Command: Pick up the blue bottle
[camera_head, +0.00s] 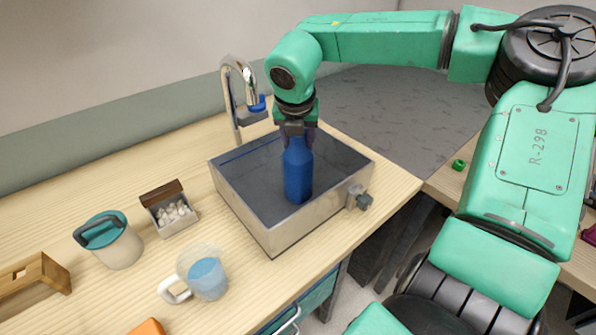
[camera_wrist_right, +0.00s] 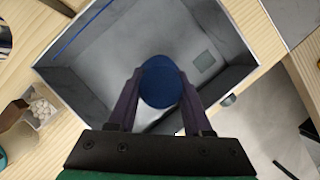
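The blue bottle (camera_head: 298,172) stands upright within the grey metal basin (camera_head: 240,210). Whether its base touches the basin floor is hard to tell. My right gripper (camera_head: 298,132) comes down from above, with its dark fingers on both sides of the bottle's top. In the right wrist view, the right gripper (camera_wrist_right: 160,85) has its fingers against the two sides of the blue bottle (camera_wrist_right: 161,82), which fills the space between them. My left gripper is not in view.
A chrome tap (camera_head: 235,90) stands behind the basin. Left on the wooden table are a lidded pot (camera_head: 118,248), a small box of white pieces (camera_head: 172,214) and a clear mug with blue liquid (camera_head: 207,278). A valve knob (camera_head: 362,200) sticks out of the basin's right side.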

